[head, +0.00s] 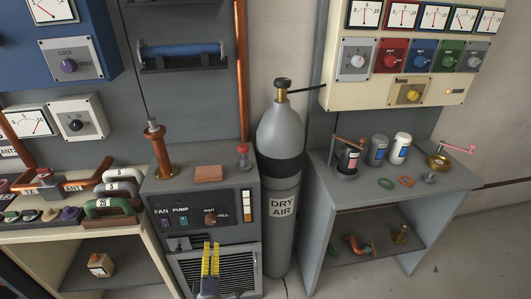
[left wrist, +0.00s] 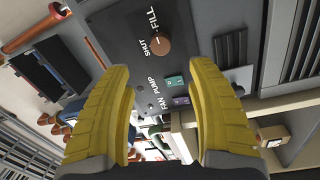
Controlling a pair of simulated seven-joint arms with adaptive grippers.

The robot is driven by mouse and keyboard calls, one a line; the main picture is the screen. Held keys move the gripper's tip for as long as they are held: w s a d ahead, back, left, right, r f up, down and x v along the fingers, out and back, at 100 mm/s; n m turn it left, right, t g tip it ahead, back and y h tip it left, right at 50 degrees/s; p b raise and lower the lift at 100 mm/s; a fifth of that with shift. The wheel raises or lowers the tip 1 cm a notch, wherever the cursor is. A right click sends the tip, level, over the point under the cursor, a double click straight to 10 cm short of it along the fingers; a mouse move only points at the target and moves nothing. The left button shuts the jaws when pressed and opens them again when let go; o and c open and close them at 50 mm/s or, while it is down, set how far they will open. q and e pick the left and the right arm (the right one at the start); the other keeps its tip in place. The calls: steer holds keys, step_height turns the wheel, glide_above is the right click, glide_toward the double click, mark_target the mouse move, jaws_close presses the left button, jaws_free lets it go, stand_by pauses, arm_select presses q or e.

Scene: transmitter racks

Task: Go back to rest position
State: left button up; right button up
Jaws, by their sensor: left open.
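My left gripper (head: 210,258) has yellow ribbed fingers and is low in the head view, in front of the vent grille of the grey pump unit (head: 205,204). In the left wrist view the left gripper (left wrist: 160,72) is open, with a wide gap between its fingers and nothing held. The unit's panel, with its FILL/SHUT knob (left wrist: 160,40) and its FAN and PUMP switches (left wrist: 175,91), shows beyond the fingertips. In the head view the same brown knob (head: 210,218) is above the gripper. My right gripper is in neither view.
A grey DRY AIR cylinder (head: 281,207) stands right of the unit. A bench (head: 338,195) with jars and rings is farther right. The left bench (head: 70,236) holds copper pieces and numbered handles. Bare floor (head: 475,250) shows at lower right.

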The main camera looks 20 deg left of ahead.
arm_select(q)
steer(key=s+d+f+m+g+h, duration=0.2)
steer(key=s+d+f+m+h, duration=0.3)
steer(key=f, duration=0.6)
steer(key=s+d+f+m+g+h, duration=0.1)
steer(key=s+f+m+g, duration=0.2)
steer(key=f+m, duration=0.55)
steer(key=s+d+f+m+g+h, duration=0.2)
steer(key=s+d+f+m+h, duration=0.15)
steer(key=f, duration=1.05)
steer(key=s+a+f+m+g, duration=0.1)
steer(key=s+f+m+g, duration=0.1)
steer(key=s+f, duration=0.4)
steer(key=s+a+f+m+g+y, duration=0.1)
steer(key=s+f+g, duration=0.3)
steer(key=s, duration=1.1)
steer(key=s+a+f+m+g+y, duration=0.1)
steer(key=s+a+f+m+g, duration=0.1)
steer(key=s+f, duration=0.6)
steer(key=s+m, duration=0.1)
steer(key=s, duration=0.2)
steer(key=shift+m+g, duration=0.3)
steer(key=shift+g, duration=0.1)
